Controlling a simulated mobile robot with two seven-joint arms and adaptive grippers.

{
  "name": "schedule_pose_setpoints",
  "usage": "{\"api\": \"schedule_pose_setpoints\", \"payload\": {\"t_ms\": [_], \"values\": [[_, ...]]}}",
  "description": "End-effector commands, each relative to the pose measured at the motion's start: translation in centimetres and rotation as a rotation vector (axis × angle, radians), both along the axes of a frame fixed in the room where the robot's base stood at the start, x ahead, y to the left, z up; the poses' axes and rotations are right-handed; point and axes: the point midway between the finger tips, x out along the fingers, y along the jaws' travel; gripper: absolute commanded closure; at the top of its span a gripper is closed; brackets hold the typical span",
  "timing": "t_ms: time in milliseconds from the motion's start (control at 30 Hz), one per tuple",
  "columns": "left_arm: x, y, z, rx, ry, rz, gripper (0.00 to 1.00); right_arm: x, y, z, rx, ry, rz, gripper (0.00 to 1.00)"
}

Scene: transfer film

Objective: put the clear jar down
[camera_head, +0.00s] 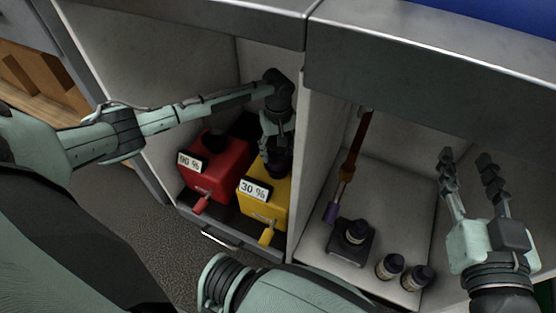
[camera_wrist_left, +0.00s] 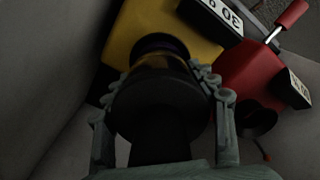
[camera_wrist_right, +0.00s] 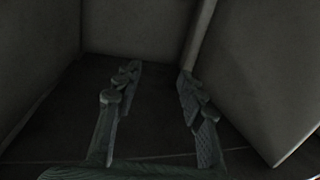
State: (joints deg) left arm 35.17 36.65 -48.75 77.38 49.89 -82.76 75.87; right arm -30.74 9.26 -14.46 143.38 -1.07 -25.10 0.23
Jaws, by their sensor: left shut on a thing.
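My left gripper (camera_head: 276,148) reaches down into the left cubby, at the yellow container (camera_head: 263,210) labelled 30 %. In the left wrist view, my left gripper (camera_wrist_left: 160,92) is shut on a jar (camera_wrist_left: 160,64) with a dark round end facing the camera. Yellow shows through or beyond its body, and it sits over the top of the yellow container. Whether the jar touches the container I cannot tell. In the head view the jar is mostly hidden by the gripper. My right gripper (camera_head: 467,158) is open and empty, at the right cubby.
A red container (camera_head: 220,168) labelled 90 % or similar stands left of the yellow one. A drawer handle (camera_head: 220,239) is below. The right cubby holds a small dark device (camera_head: 350,247) with a bottle on it, two dark-capped bottles (camera_head: 390,267) and a hanging red-and-purple tool (camera_head: 350,160).

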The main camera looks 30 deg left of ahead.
Motion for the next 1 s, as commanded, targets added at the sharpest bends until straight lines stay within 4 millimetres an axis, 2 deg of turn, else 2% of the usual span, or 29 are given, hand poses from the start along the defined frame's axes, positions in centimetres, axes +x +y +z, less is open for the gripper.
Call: {"api": "schedule_pose_setpoints", "payload": {"t_ms": [400,567,867,900,1000], "values": [[0.0,0.0,-3.7,0.0,-0.001,-0.001,0.93,-1.0,2.2,5.7,0.128,-0.257,0.048,0.6],[0.1,0.0,-3.9,0.0,-0.003,-0.001,0.93,-1.2,2.3,6.3,0.14,-0.279,0.052,0.6],[0.0,-0.1,-4.2,-0.001,-0.001,-0.001,0.93,-1.1,2.2,6.1,0.134,-0.267,0.049,0.6],[-0.1,0.0,-4.2,0.0,0.0,-0.001,0.38,-1.1,2.2,6.0,0.133,-0.266,0.05,0.6],[-0.1,0.0,-4.2,0.0,0.0,-0.001,0.26,-1.1,2.2,6.0,0.133,-0.266,0.05,0.6]]}}
